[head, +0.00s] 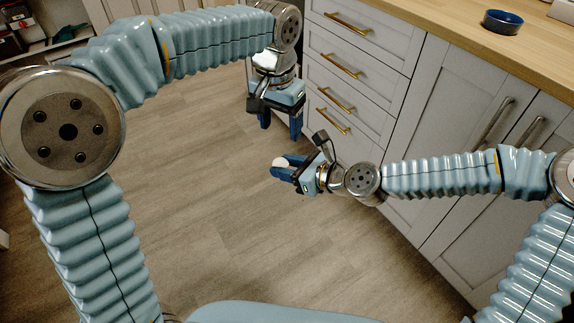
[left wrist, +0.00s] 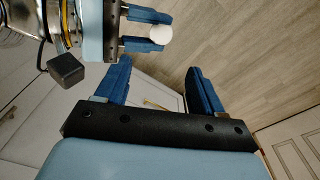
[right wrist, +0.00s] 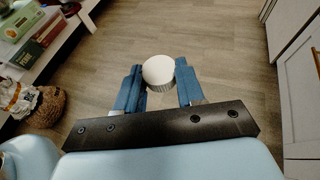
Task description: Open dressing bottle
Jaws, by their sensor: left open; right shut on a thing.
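A white, round, ribbed cap (right wrist: 158,72) sits between the fingers of my right gripper (right wrist: 158,90). The white cap also shows in the head view (head: 279,162) and in the left wrist view (left wrist: 162,34). My right gripper is shut on the capped item. I take it for the dressing bottle; its body below the cap is hidden or cannot be made out. My left gripper (head: 281,122) is open and empty, fingers pointing down, above and behind the right gripper in the head view. In the left wrist view the cap lies beyond its fingertips, apart from them.
Grey drawers (head: 345,65) with brass handles and cupboard doors (head: 455,130) stand close on the right, under a wooden counter (head: 450,25) with a dark blue bowl (head: 502,21). Boxes (right wrist: 38,38) on a shelf and a basket (right wrist: 45,107) are at left. The wood floor (head: 200,200) is clear.

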